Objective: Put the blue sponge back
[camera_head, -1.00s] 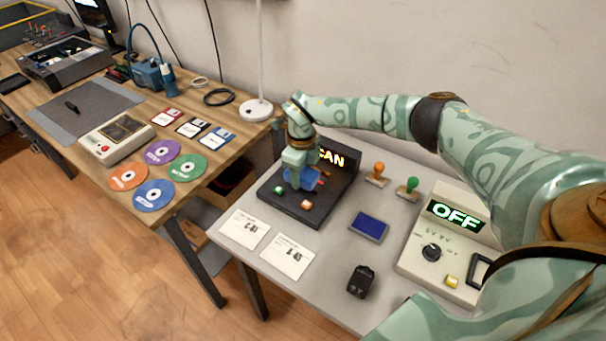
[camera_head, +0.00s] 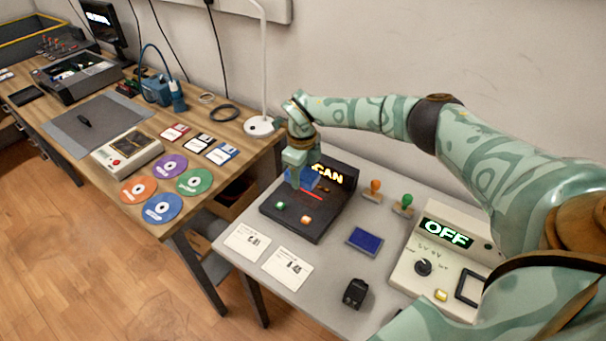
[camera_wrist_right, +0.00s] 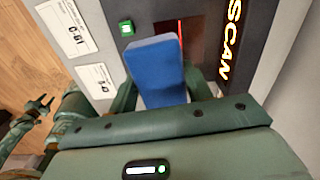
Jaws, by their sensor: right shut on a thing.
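The blue sponge (camera_wrist_right: 158,72) is held between the fingers of my right gripper (camera_wrist_right: 165,95), seen close in the right wrist view. In the head view my right gripper (camera_head: 297,178) hangs over the dark scanner (camera_head: 290,225), and the blue sponge (camera_head: 305,178) shows beside its fingers, partly hidden. The scanner has a lit "SCAN" sign, a red line, and a green and an orange button. Whether the sponge touches the scanner is hard to tell.
On the grey table are a blue pad (camera_head: 364,241), an orange-handled stamp (camera_head: 374,191), a green-handled stamp (camera_head: 403,205), two white cards (camera_head: 287,268), a black adapter (camera_head: 354,293) and a power unit reading OFF (camera_head: 447,257). A wooden desk (camera_head: 150,217) with discs and floppies stands left.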

